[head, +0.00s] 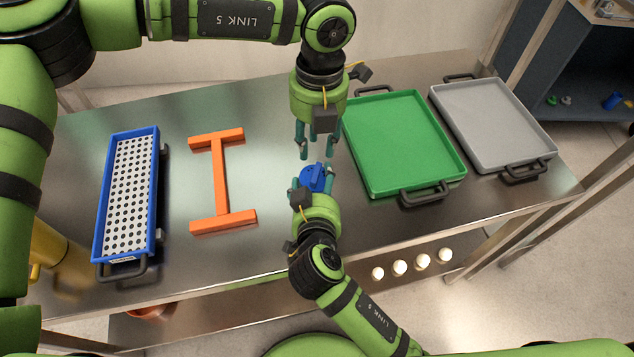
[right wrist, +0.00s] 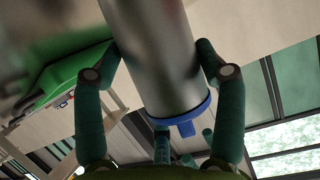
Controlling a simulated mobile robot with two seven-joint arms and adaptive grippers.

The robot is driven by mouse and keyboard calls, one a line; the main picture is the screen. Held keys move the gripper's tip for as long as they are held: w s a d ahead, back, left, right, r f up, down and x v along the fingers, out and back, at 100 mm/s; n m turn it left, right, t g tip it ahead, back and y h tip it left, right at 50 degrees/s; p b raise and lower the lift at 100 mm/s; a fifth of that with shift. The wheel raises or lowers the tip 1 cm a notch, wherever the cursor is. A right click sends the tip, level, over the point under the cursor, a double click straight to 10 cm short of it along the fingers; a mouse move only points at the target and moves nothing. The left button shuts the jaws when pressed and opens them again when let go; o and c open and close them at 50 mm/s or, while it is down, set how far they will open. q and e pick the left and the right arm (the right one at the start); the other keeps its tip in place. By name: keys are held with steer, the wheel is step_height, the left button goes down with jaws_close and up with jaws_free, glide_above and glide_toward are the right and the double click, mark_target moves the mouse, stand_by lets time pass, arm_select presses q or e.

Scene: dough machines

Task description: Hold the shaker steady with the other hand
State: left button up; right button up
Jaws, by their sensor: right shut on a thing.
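The shaker's blue top (head: 313,178) shows near the middle of the table in the head view. In the right wrist view the shaker (right wrist: 155,50) is a silver cylinder with a blue rim and a blue tab at its lower end in the picture. My right gripper (head: 312,184) is shut on the shaker, with fingers on both sides of its body (right wrist: 159,50). My left gripper (head: 317,149) points down just beyond the shaker, its fingers apart and empty. The shaker's body is mostly hidden in the head view.
A green tray (head: 400,140) and a grey tray (head: 490,122) lie to the right. An orange I-shaped piece (head: 222,175) and a blue-rimmed perforated tray (head: 153,210) lie to the left. The steel table (head: 270,245) is bare between them.

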arm_select(q)
steer(key=shift+r, duration=0.2)
arm_select(e)
steer(key=shift+d+f, duration=0.1)
steer(key=shift+f, duration=0.1)
arm_select(q)
step_height(320, 180, up, 12)
steer(key=shift+d, duration=0.15)
arm_select(e)
steer(key=shift+d+f, duration=0.1)
steer(key=o, duration=1.4)
arm_select(q)
steer(key=shift+w+f, duration=0.1)
